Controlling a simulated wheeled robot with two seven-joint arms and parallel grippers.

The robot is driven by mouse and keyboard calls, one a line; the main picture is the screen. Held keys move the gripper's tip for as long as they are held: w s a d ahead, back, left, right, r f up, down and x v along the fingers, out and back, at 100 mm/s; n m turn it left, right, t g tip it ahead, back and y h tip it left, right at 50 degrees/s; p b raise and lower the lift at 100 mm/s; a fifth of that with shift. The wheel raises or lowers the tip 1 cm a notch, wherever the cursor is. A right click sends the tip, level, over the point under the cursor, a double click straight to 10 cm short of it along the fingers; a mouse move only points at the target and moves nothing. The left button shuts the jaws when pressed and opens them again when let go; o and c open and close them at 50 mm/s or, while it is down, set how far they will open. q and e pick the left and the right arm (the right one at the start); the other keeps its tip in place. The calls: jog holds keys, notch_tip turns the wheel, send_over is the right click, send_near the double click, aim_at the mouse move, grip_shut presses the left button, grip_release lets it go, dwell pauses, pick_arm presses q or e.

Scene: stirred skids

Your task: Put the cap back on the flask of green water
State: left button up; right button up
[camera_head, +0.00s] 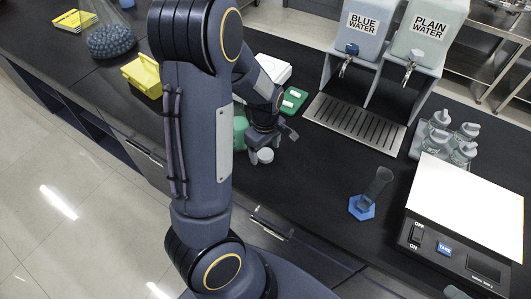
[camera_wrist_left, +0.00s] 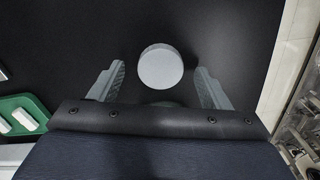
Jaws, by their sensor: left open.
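A round pale grey-white cap (camera_head: 265,156) sits on the black counter. In the left wrist view the cap (camera_wrist_left: 160,66) appears between the two finger lines, with dark gaps on both sides and no finger touching it. My left gripper (camera_head: 271,144) is open and empty, close above the cap; its spread fingers show in the left wrist view (camera_wrist_left: 160,80). The flask of green water (camera_head: 240,132) stands just left of the gripper, mostly hidden behind my left arm, so its mouth cannot be seen. My right gripper is not in view.
A green tray (camera_head: 293,100) and white box lie behind the gripper. Blue and plain water dispensers stand over a drip grate (camera_head: 355,122). A cylinder with a blue base (camera_head: 362,207), small bottles (camera_head: 450,137) and a scale (camera_head: 465,205) stand right. The counter between is clear.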

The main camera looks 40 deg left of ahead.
pick_arm(q)
jog(key=shift+f, duration=0.3)
jog(key=c, duration=1.1)
jog(key=shift+o, duration=0.2)
jog(key=shift+r, duration=0.1)
jog(key=shift+r, duration=0.25)
notch_tip(320, 180, up, 2)
jog(key=shift+r, duration=0.15)
jog(key=s+r, duration=1)
jog(key=s, duration=0.4)
jog(key=shift+p, duration=0.3)
